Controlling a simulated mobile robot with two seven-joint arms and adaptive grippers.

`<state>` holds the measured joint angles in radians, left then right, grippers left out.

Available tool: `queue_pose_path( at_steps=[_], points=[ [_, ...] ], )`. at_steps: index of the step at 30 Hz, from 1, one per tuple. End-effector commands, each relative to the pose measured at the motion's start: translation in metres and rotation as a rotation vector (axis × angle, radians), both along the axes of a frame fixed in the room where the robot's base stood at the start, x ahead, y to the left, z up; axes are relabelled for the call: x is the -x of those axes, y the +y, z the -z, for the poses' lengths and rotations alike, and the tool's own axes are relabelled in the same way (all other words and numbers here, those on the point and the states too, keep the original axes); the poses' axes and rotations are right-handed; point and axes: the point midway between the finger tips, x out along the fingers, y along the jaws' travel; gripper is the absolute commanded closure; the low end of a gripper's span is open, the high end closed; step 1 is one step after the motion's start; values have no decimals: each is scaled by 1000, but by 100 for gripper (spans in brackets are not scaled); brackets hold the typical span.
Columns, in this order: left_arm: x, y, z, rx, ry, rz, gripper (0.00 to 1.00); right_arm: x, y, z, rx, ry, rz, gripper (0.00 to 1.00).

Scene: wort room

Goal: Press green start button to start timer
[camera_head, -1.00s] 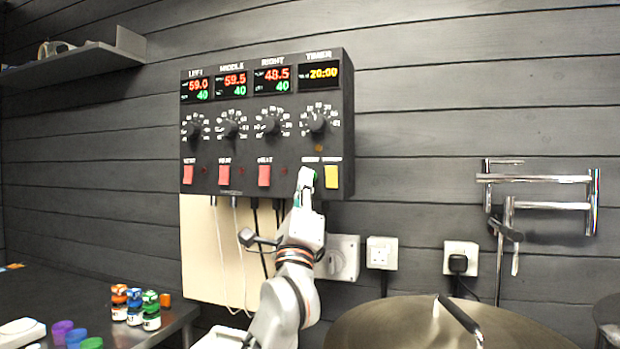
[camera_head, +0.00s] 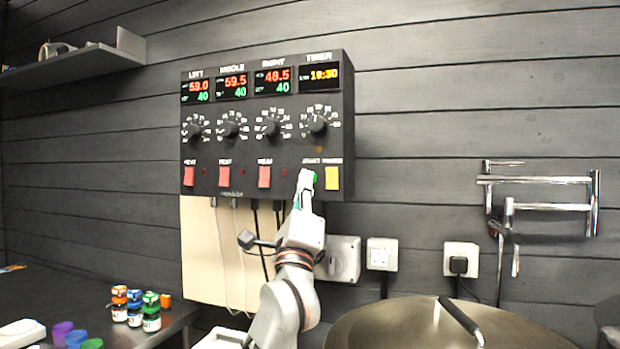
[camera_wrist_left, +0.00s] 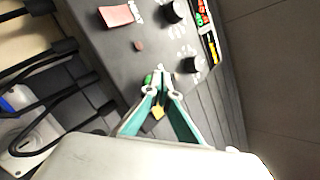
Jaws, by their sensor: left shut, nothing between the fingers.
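The black control box (camera_head: 265,150) hangs on the wall with a timer section at its right end. The timer display (camera_head: 320,75) shows yellow digits that look like 18:30 or 19:30. My left gripper (camera_head: 306,178) is shut and empty, its tips at the green start button (camera_head: 315,179), which they mostly cover. In the wrist view the fingertips (camera_wrist_left: 161,70) are together beside the green button (camera_wrist_left: 148,80); I cannot tell whether they touch it. The yellow button (camera_head: 332,178) is just right of the gripper. My right gripper is not in view.
Three red switches, one of them the right switch (camera_head: 264,177), sit left of the gripper. Cables hang below the box. A large metal lid (camera_head: 390,325) lies below right, and small coloured jars (camera_head: 134,308) stand on the table at left.

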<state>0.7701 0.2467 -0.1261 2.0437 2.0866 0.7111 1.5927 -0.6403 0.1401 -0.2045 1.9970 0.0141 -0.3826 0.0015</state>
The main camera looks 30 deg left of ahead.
Motion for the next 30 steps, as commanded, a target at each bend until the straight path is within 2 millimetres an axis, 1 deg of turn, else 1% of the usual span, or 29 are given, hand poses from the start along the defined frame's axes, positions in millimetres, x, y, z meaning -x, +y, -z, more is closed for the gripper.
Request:
queue_pose_path(
  at_steps=[4, 13, 16, 30],
  points=[
    [7, -2, -1, -1, -2, 0, 100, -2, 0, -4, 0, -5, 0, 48],
    [8, -2, 0, -1, -1, 0, 100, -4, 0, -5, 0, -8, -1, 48],
    [11, -3, -1, 0, -1, 0, 100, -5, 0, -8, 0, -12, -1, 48],
    [51, -13, -2, -1, -2, 0, 100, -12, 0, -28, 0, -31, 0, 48]
  ],
)
